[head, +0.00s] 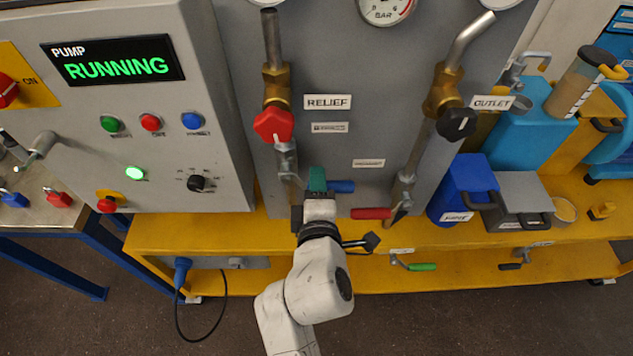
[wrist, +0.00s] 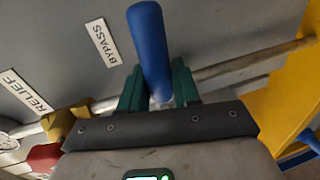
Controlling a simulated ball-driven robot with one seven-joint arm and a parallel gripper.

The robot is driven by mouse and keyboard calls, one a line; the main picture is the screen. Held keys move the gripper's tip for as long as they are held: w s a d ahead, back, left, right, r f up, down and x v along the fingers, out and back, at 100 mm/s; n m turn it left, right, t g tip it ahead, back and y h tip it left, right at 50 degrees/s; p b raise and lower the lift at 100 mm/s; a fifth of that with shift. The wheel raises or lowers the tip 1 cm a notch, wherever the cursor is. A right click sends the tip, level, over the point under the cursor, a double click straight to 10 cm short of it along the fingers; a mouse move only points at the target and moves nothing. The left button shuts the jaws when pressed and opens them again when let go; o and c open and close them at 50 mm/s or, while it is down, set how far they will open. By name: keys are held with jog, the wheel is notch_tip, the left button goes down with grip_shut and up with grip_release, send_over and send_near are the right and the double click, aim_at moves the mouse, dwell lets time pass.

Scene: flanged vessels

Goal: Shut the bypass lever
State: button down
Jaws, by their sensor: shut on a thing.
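The bypass lever has a blue handle (head: 342,186) that sticks out to the right of my gripper, roughly level in the head view. The wrist view shows the blue handle (wrist: 150,40) rising between the green fingers, crosswise to the thin metal pipe (wrist: 240,62) behind it. My gripper (head: 317,181) is shut on the base end of this handle, and it also shows in the wrist view (wrist: 158,84). The BYPASS label (wrist: 103,42) is beside the handle. The valve body under the fingers is mostly hidden.
A red-handled lever (head: 371,213) lies close at the right, below the blue handle. The RELIEF valve's red knob (head: 273,124) is above my gripper. The OUTLET valve's black knob (head: 456,123) is farther right. The yellow bench (head: 220,237) runs below; the pump display (head: 113,62) reads RUNNING.

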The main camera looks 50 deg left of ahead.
jog(key=shift+r+n, duration=0.2)
jog(key=shift+n, duration=0.1)
dwell(0.4)
jog(key=c, duration=0.9)
grip_release()
jog(key=shift+c, duration=0.2)
jog(key=shift+s, duration=0.1)
jog(key=v, duration=1)
jog(key=shift+s+d, duration=0.25)
jog(key=shift+r, duration=0.15)
